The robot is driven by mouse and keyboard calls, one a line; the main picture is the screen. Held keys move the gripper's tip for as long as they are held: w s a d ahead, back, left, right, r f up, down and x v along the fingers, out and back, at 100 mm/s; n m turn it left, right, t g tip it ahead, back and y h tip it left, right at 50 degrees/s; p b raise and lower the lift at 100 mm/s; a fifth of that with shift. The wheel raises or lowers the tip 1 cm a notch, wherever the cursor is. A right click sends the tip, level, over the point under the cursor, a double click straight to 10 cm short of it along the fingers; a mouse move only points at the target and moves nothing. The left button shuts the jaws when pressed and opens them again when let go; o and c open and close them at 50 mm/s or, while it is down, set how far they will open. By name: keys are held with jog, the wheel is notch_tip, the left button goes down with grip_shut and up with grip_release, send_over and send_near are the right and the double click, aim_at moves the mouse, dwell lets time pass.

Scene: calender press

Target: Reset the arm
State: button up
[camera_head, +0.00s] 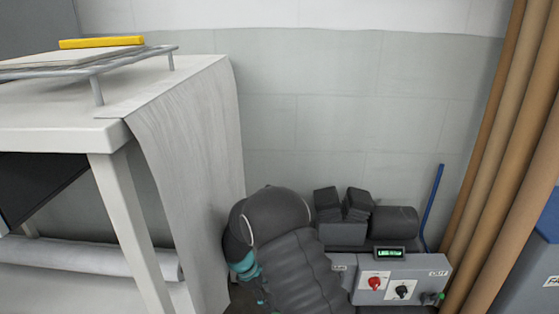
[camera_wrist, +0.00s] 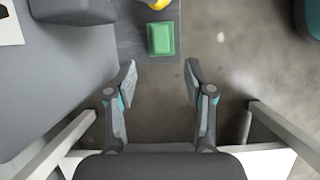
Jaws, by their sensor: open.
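My gripper (camera_wrist: 160,80) shows in the wrist view with its two fingers spread wide and nothing between them. It is open above a grey-brown floor. In the head view my dark grey arm with teal parts is at the bottom centre, in front of the control box; the gripper itself cannot be made out there.
A green block (camera_wrist: 161,39) lies on a grey surface ahead of the fingers. In the head view, a white table (camera_head: 60,134) with a draped cloth (camera_head: 190,140) stands left. A control box (camera_head: 400,268) with knobs is lower right, beside tall brown rolls (camera_head: 500,150).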

jog(key=s+d+r+m+g, duration=0.2)
jog(key=s+m, duration=0.2)
jog(key=s, duration=0.3)
jog(key=s+d+r+m+t+y+p, duration=0.1)
jog(key=s+d+r+m, duration=0.3)
jog(key=r, duration=0.9)
jog(key=s+d+r+m+t+y+p, duration=0.2)
jog(key=s+d+r, duration=0.6)
jog(key=r, duration=0.6)
jog(key=s+d+r+m+t+y+p, duration=0.1)
jog(key=s+d+r+m+t+p, duration=0.2)
jog(key=s+d+r+m, duration=0.4)
notch_tip(320, 180, up, 7)
jog(key=shift+s+f+t+y, duration=0.1)
jog(key=shift+s+t+y, duration=0.2)
jog(key=shift+s+t, duration=0.75)
jog(key=shift+s, duration=0.1)
jog(key=shift+c, duration=1.1)
jog(key=shift+d, duration=0.1)
